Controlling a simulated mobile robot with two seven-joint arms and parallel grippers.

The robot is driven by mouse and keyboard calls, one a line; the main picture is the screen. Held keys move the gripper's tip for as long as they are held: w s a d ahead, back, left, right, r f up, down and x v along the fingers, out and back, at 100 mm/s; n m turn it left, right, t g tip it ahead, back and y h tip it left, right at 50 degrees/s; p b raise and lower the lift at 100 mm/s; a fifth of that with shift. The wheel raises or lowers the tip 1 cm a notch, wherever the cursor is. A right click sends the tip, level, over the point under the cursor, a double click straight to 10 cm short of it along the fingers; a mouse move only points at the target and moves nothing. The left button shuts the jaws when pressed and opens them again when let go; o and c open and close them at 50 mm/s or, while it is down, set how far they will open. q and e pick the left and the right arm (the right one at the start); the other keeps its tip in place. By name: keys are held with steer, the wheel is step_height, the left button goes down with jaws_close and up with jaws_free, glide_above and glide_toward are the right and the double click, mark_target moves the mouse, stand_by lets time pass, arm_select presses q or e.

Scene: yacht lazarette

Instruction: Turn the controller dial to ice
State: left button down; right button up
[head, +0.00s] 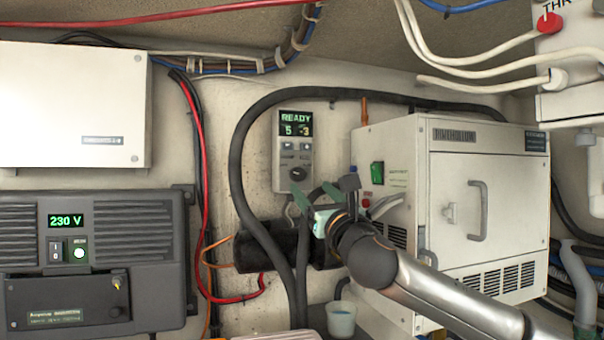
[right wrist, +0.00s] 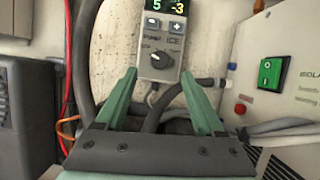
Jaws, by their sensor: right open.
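The controller (head: 293,146) is a grey upright box on the back wall, with a green display reading READY, 5 and -3. Its dark round dial (head: 296,174) sits on the lower part, below two buttons. My right gripper (head: 315,193) is open and empty, just below and in front of the controller. In the wrist view its two green fingers (right wrist: 158,74) stand apart either side of the dial's lower end. My left gripper is not in view.
A thick black hose (head: 238,170) loops around the controller's left and top. A white cabinet (head: 495,200) with a green switch (right wrist: 270,73) stands close on the right. A dark 230 V unit (head: 95,260) is at left. A small cup (head: 341,318) sits below.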

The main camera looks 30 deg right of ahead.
mark_target(300, 175)
steer(key=p+x, duration=0.1)
steer(key=x, duration=0.5)
steer(key=shift+w+d+r+p, duration=0.1)
steer(key=shift+w+p, duration=0.15)
steer(key=shift+p, duration=0.05)
jaws_close()
stand_by(0.4)
